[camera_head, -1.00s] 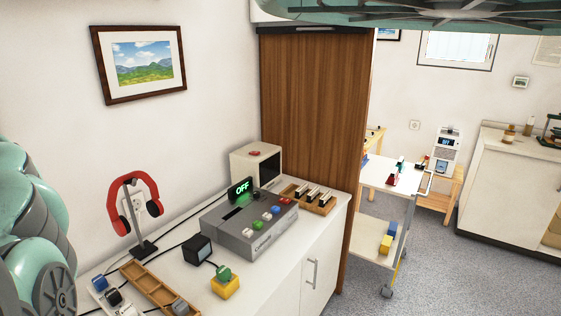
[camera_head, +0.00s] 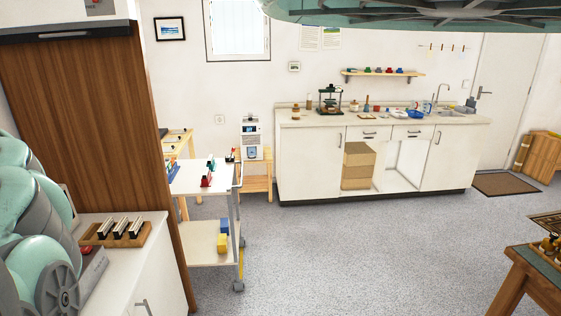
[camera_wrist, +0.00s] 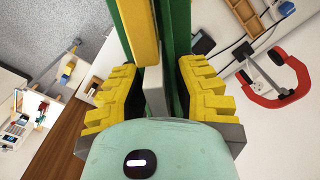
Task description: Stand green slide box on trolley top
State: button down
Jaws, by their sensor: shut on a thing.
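In the wrist view my gripper (camera_wrist: 157,88) has its yellow ridged fingers closed on the green slide box (camera_wrist: 179,45). The box shows as tall green sides with a yellow and a grey strip along it; its far end runs out of the picture. The trolley top (camera_head: 187,184) is a white upper shelf left of centre in the head view, with several small coloured items on it, red and dark ones among them. My gripper and the box do not show in the head view, so their distance to the trolley cannot be told there.
A brown wooden panel (camera_head: 95,125) and a white cabinet (camera_head: 150,262) stand left of the trolley. The trolley's lower shelf (camera_head: 200,250) holds yellow and blue blocks. A white counter (camera_head: 310,165) lines the back. A wooden table (camera_head: 530,285) is at right. The middle floor is clear.

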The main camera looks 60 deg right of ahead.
aim_at(189, 174)
jog(key=l+z, duration=0.15)
jog(key=z, duration=0.3)
jog(key=i+z, duration=0.15)
jog(key=z, duration=0.25)
jog(key=i+l+z, duration=0.1)
jog(key=z, duration=0.35)
jog(key=i+z, duration=0.45)
jog(key=i, duration=0.65)
jog(key=i+l+u, duration=0.15)
jog(key=i, duration=0.45)
jog(key=i+l+u, duration=0.1)
jog(key=i, duration=0.5)
jog(key=i+u, duration=0.2)
jog(key=u, duration=0.25)
jog(key=i+l+u, duration=0.15)
jog(key=u, duration=0.3)
jog(key=i+l+u, duration=0.15)
jog(key=u, duration=0.3)
jog(key=i, duration=0.05)
